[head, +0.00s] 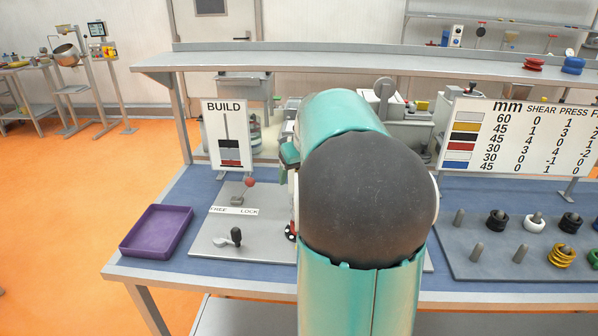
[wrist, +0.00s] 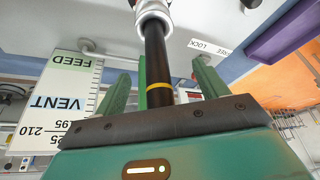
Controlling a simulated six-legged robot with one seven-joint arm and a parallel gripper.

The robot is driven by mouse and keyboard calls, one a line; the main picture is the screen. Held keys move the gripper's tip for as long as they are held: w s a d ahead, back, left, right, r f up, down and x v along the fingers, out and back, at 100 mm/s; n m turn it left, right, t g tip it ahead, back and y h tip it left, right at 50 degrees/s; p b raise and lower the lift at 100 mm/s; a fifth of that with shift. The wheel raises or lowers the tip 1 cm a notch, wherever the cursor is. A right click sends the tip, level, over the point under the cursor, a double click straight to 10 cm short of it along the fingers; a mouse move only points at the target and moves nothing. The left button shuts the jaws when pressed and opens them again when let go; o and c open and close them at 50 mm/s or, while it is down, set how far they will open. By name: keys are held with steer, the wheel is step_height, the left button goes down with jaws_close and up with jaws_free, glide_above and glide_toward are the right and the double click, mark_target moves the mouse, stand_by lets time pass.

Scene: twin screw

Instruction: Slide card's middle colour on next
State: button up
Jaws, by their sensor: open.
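The BUILD card (head: 228,135) stands at the back left of the bench. It pictures a post with black at the top, grey in the middle and red at the bottom. A white ring (head: 533,223) sits on a peg of the grey rack (head: 475,263) at the right, between black rings (head: 497,221). My gripper (wrist: 165,75) shows green fingers, open, in the wrist view. A black rod (wrist: 155,50) with a yellow band lies between them; contact is unclear. In the head view my arm hides the fingers and most of the middle of the bench.
A purple tray (head: 157,232) is at the left. A FREE/LOCK plate (head: 234,211) has a red-knobbed lever and a black knob (head: 236,236) nearby. A table sign (head: 520,135) stands behind the rack. Yellow rings (head: 561,257) are at its front. Red (head: 535,64) and blue rings (head: 572,66) are on the shelf.

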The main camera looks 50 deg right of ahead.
steer(key=v, duration=1.4)
